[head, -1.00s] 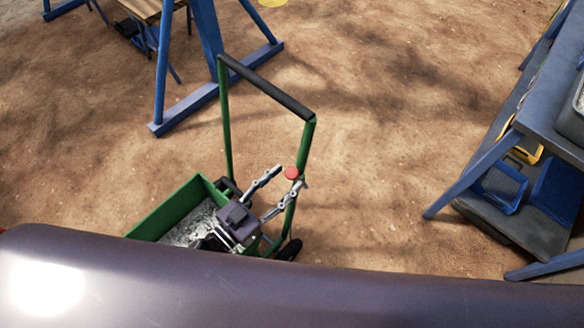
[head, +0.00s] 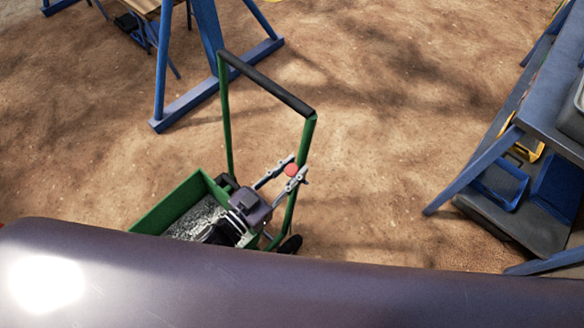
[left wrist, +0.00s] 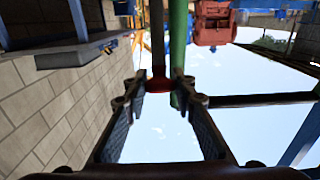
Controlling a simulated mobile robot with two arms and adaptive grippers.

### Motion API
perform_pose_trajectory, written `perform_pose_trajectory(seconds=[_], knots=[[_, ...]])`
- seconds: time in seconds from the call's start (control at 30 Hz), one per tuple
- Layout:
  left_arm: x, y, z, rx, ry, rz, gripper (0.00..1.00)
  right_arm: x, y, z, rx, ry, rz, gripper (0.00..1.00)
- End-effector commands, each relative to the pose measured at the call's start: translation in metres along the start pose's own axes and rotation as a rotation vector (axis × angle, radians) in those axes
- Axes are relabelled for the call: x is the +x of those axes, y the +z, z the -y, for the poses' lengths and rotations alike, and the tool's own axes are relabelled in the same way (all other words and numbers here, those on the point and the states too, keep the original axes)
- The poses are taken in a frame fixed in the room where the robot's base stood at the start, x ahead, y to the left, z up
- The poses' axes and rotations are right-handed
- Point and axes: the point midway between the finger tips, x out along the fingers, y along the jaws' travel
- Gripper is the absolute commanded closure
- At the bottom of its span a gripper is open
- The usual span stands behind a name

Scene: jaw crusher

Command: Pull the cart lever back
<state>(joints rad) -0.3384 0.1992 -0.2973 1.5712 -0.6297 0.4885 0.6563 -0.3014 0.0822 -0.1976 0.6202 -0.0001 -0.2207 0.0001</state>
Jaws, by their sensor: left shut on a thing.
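The green cart (head: 166,204) stands on the dirt, with an open tray of grey gravel and a tall green handle frame with a dark grip bar (head: 266,83). The lever's red knob (head: 291,170) is beside the handle's right post. My left gripper (head: 292,167) is shut on the lever at this knob, one finger on each side. In the left wrist view the red knob (left wrist: 158,86) sits between the fingertips, close to a green post (left wrist: 178,45). The gripper body and forearm hide part of the tray. The lever's lower part is hard to make out. My right gripper is not in view.
A blue metal frame (head: 165,75) stands behind the cart at the upper left. A blue table (head: 552,100) with bins below it stands at the right. Bare dirt (head: 390,150) lies between the cart and the table.

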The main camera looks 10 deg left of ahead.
Motion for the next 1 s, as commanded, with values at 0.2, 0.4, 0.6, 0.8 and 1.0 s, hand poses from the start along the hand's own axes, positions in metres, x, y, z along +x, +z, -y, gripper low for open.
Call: perform_pose_trajectory(seconds=[0.2,0.4,0.6,0.8,1.0], knots=[[0.0,-0.001,0.0,0.0,0.0,0.001,1.0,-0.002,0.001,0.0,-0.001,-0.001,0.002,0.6],[0.007,-0.009,0.0,-0.002,0.001,0.042,1.0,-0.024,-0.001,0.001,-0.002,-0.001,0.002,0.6],[0.018,-0.012,0.0,-0.001,0.001,0.107,1.0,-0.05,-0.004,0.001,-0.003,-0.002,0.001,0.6],[0.035,-0.01,0.0,0.0,0.0,0.123,1.0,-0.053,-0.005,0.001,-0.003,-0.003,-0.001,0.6],[0.038,-0.01,0.0,-0.001,0.0,0.121,1.0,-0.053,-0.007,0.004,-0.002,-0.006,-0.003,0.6]])
